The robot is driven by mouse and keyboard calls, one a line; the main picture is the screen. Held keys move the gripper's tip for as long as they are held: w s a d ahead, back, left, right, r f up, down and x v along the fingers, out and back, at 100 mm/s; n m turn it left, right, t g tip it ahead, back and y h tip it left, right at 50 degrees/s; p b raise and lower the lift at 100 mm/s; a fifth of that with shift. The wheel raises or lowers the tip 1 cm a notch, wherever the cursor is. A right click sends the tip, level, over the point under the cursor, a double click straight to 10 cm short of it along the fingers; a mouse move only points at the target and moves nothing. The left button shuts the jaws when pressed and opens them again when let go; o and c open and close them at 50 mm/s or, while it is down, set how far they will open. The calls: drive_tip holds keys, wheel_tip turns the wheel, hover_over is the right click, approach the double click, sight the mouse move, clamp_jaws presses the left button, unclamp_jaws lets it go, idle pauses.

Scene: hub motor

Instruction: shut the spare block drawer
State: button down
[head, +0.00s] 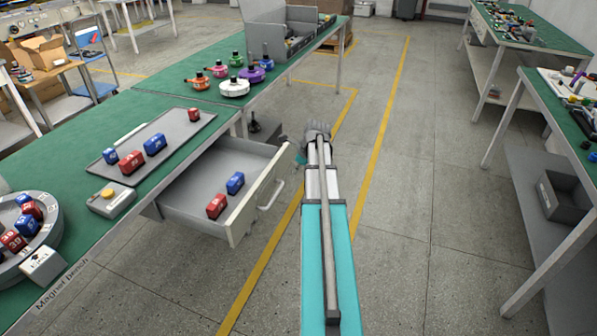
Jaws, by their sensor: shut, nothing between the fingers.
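The spare block drawer (180,194) sticks out, open, from under the green magnet bench at left. A red block (216,206) and a blue block (235,183) lie inside it. Its white front panel (262,195) has a handle (271,194) on the outer face. My gripper (302,153) is at the far end of my teal and white arm, by the far end of the drawer front. My wrist partly hides it. It is shut and empty. I cannot tell whether it touches the drawer.
Colourful hub parts (234,88) stand farther back. Open floor (410,150) lies right, before other benches.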

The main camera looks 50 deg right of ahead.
sight(285, 169)
drive_tip(key=shift+w+a+f+b, duration=0.1)
drive_tip(key=shift+w+a+f, duration=0.15)
drive_tip(key=shift+w, duration=0.45)
drive_tip(key=shift+w+a+f+b, duration=0.15)
drive_tip(key=shift+w+a, duration=0.15)
drive_tip(key=shift+w, duration=0.4)
drive_tip(key=shift+w+a+f+b, duration=0.1)
drive_tip(key=shift+w+a+f, duration=0.15)
drive_tip(key=shift+w, duration=0.45)
